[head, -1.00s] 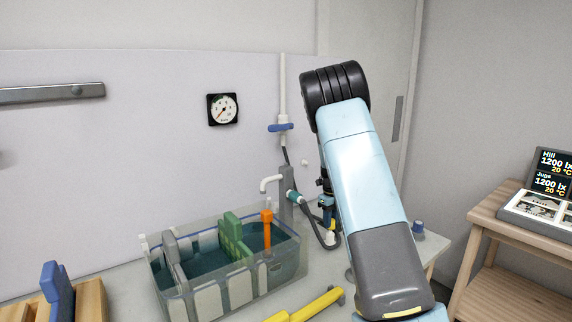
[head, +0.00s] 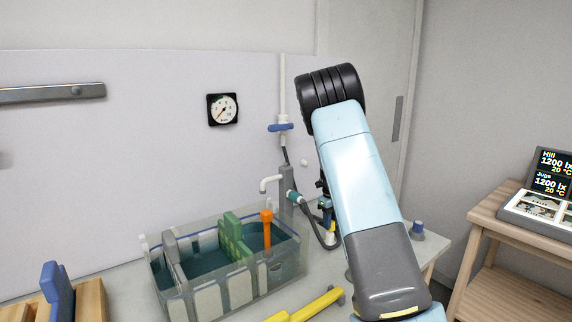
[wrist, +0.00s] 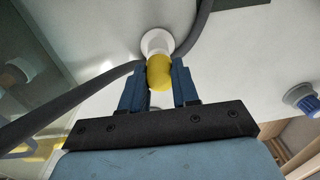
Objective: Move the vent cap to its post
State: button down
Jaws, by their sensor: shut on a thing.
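A rounded yellow piece, seemingly the vent cap (wrist: 159,73), sits between the two blue fingers of my gripper (wrist: 159,82) in the wrist view. My gripper is shut on it. A white round fitting (wrist: 157,41) shows just beyond the yellow piece; I cannot tell whether the two touch. In the head view my gripper (head: 326,208) is partly hidden by my arm, with a bit of yellow below it, over the bench right of the tank. Which fitting is the cap's post is not clear.
A dark hose (wrist: 75,103) curves close past the fingers. A clear tank (head: 205,297) with racks and an orange-handled piece (head: 267,228) stands left. A blue knob (head: 417,227) stands on the bench at right. A yellow bar (head: 318,304) lies in front.

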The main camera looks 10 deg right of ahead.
jog(key=shift+f, duration=0.9)
dwell(0.5)
jog(key=c, duration=0.8)
grip_release()
jog(key=shift+o, duration=0.2)
jog(key=shift+r, duration=0.2)
jog(key=shift+a+r, duration=0.2)
jog(key=shift+r, duration=3.6)
jog(key=shift+r, duration=0.1)
